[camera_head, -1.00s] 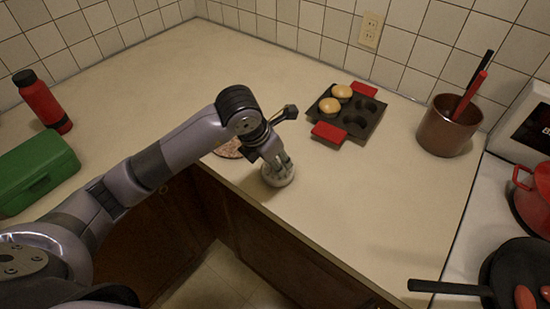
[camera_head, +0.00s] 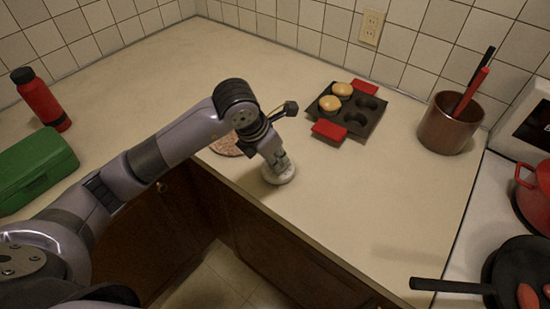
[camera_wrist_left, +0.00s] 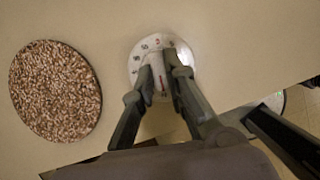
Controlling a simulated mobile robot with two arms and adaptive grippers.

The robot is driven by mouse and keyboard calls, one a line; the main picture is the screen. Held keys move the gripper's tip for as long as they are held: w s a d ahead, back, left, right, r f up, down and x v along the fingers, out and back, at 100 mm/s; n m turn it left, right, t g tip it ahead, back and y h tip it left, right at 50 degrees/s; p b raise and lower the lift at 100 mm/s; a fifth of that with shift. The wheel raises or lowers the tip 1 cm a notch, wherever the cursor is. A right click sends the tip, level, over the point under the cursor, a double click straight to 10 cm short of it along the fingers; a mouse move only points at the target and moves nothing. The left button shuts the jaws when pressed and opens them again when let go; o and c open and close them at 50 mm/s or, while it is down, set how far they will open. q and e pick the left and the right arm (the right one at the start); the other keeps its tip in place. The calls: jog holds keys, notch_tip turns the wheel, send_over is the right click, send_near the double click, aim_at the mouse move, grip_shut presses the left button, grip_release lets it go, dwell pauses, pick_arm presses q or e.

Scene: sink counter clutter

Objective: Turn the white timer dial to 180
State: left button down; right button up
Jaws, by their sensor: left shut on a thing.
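The white timer dial (camera_head: 284,177) sits on the counter near its front edge in the head view. In the left wrist view the timer dial (camera_wrist_left: 140,58) shows as a round white disc with dark numbers and a red one around its rim. My left gripper (camera_head: 279,167) comes down on it from above. In the left wrist view both fingers of the left gripper (camera_wrist_left: 163,85) are closed on the dial's raised middle, which they largely hide. A small red mark shows between the fingers. I cannot read the setting. My right gripper is not in view.
A round speckled mat (camera_wrist_left: 55,91) lies beside the timer. A muffin pan (camera_head: 345,110) with two buns stands behind it. A copper pot (camera_head: 449,124) with utensils is at the right, by the stove. A green box (camera_head: 35,168) and red bottle (camera_head: 42,100) are at the left. The counter right of the timer is clear.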

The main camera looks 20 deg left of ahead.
pick_arm(q)
jog(key=shift+m, duration=0.4)
jog(key=c, duration=1.6)
grip_release()
jog(key=v, duration=1.2)
jog(key=shift+a, duration=0.25)
jog(key=shift+w, duration=0.1)
